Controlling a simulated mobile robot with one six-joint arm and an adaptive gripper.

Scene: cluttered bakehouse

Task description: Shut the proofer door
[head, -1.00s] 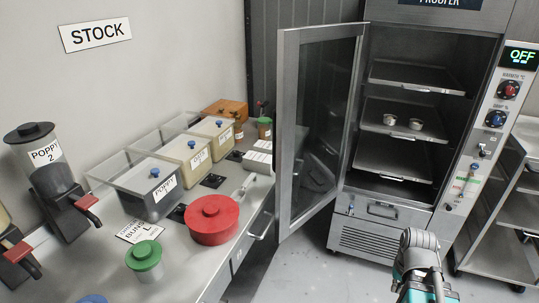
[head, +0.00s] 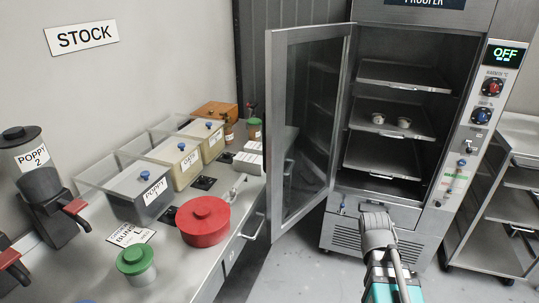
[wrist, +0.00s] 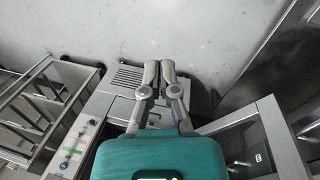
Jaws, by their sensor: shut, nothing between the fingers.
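The proofer (head: 455,165) is a tall steel cabinet at the right of the head view. Its glass door (head: 282,140) is hinged on the cabinet's left side and stands wide open, swung out toward the stock counter. In the wrist view, which looks upside down, the framed door (wrist: 278,130) seems to be at the lower right. My gripper (wrist: 158,68) is shut and empty, over the floor near the cabinet's vent, apart from the door. In the head view my arm is low in front of the cabinet, and the fingertips are hidden.
A rack (head: 500,225) stands at the right. The counter (head: 175,265) at the left holds a red tub (head: 203,222), bins and dispensers, with its edge close to the door. Some floor (head: 285,262) is clear between counter and proofer.

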